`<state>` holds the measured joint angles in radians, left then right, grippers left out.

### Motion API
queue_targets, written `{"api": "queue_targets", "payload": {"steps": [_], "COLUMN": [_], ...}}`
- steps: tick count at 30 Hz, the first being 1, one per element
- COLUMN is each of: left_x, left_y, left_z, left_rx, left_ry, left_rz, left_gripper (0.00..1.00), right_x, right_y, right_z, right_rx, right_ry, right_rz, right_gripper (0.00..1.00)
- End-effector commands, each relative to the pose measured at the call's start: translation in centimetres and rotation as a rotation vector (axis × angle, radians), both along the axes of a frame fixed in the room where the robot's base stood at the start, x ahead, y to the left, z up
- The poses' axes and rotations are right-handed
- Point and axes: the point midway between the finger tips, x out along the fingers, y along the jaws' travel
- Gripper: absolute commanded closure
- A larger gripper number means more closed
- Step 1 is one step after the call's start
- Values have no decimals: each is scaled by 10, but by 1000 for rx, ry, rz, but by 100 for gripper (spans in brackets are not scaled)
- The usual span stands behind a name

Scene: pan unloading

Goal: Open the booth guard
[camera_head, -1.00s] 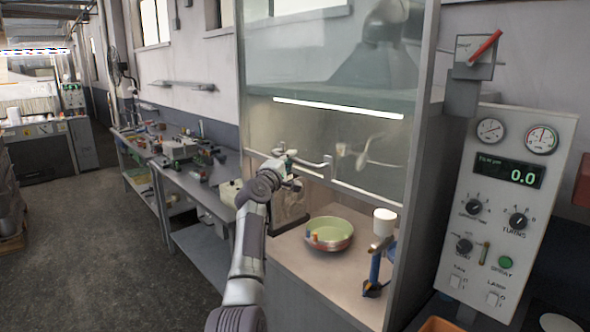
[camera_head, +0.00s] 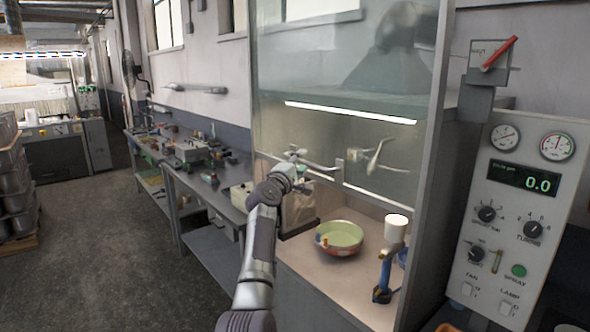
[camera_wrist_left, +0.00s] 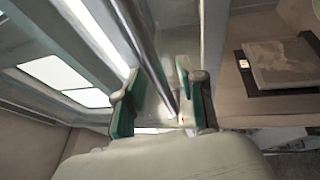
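The booth guard (camera_head: 330,75) is a clear pane in a grey frame on the spray booth, down over the upper part of the opening. Its lower edge slants above the booth floor. A thin bar handle (camera_head: 322,167) crosses it near that edge. My left gripper (camera_head: 298,163) is at the handle's left end. In the left wrist view the two green-padded fingers (camera_wrist_left: 158,103) stand apart with a metal bar (camera_wrist_left: 152,55) between them, nearer the right finger. A gap shows beside the bar. My right gripper is in neither view.
Inside the booth are a green-lined pan (camera_head: 341,238) and a blue spray gun (camera_head: 384,275) with a white cup. A control panel (camera_head: 515,215) stands at the right. A cluttered workbench (camera_head: 195,185) runs along the wall at the left.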

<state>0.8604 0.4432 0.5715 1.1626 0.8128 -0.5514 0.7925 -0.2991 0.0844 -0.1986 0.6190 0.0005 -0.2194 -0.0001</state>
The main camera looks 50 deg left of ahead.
Motion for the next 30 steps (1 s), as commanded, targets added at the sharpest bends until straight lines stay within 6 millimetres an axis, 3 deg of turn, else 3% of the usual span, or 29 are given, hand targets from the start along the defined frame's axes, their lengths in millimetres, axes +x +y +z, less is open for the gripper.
{"api": "queue_targets", "payload": {"steps": [5,18,30], "left_x": [-20,-95,-109], "left_y": [-7,-32,-37], "left_z": [-6,-19,-21], "left_rx": [3,1,0], "left_ry": [2,3,2], "left_rz": [0,0,-1], "left_gripper": [61,61,61], "right_x": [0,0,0], "right_y": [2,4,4], "right_z": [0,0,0], "right_rx": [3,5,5], "right_ry": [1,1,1], "right_rz": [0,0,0], "right_gripper": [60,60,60]}}
